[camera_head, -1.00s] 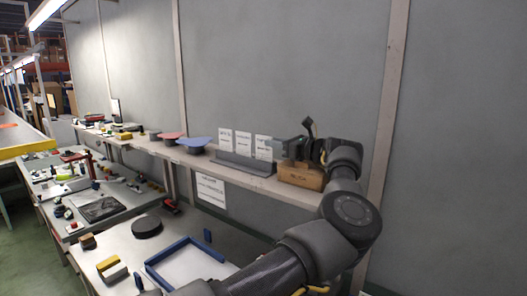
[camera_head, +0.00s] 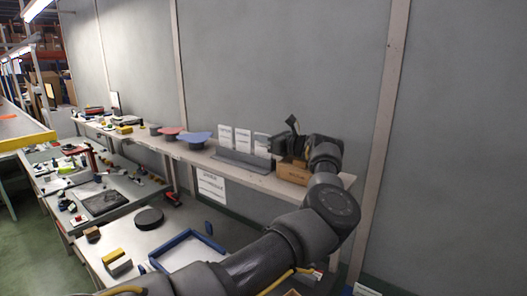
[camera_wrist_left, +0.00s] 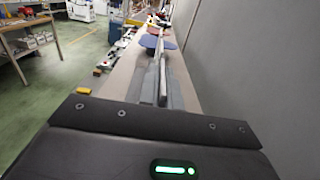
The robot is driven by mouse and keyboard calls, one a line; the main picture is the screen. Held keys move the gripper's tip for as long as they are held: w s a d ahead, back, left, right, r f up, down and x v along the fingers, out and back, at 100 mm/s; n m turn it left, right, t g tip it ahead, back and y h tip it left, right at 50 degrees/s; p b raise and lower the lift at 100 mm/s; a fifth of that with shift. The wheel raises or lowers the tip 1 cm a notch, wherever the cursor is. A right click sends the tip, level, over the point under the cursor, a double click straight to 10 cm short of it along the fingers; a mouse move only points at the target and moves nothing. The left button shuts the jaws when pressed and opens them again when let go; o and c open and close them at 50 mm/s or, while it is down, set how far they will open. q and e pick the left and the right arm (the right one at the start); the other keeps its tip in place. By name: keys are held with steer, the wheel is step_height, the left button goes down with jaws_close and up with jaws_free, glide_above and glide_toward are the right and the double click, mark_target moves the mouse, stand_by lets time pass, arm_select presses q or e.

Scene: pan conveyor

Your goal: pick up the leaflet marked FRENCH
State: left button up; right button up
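Three white leaflets stand upright in a row on a grey rack (camera_head: 238,164) on the wall shelf: a left one (camera_head: 225,136), a middle one (camera_head: 243,139) and a right one (camera_head: 262,145). Their print is too small to read, so I cannot tell which is marked FRENCH. My left gripper (camera_head: 276,145) is at the right end of the row, beside the right leaflet; I cannot tell whether it touches it. In the left wrist view the leaflets show nearly edge-on (camera_wrist_left: 162,82) beyond the dark gripper body, which hides the fingertips. My right gripper is out of view.
A brown box (camera_head: 291,173) sits under my left gripper at the shelf's right end. Blue (camera_head: 195,138) and red (camera_head: 172,131) pan-like items stand left of the rack. The wall is close behind. Below is a table with a blue frame (camera_head: 186,238) and a black disc (camera_head: 149,218).

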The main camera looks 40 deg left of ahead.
mark_target(263, 158)
arm_select(q)
jaws_close()
steer(key=shift+r+b, duration=0.2)
steer(key=shift+b, duration=0.25)
steer(key=s+d+r+b, duration=0.7)
steer(key=s+r+b, duration=0.4)
steer(key=r+b, duration=0.1)
steer(key=shift+s+d+r, duration=0.3)
steer(key=shift+s, duration=0.05)
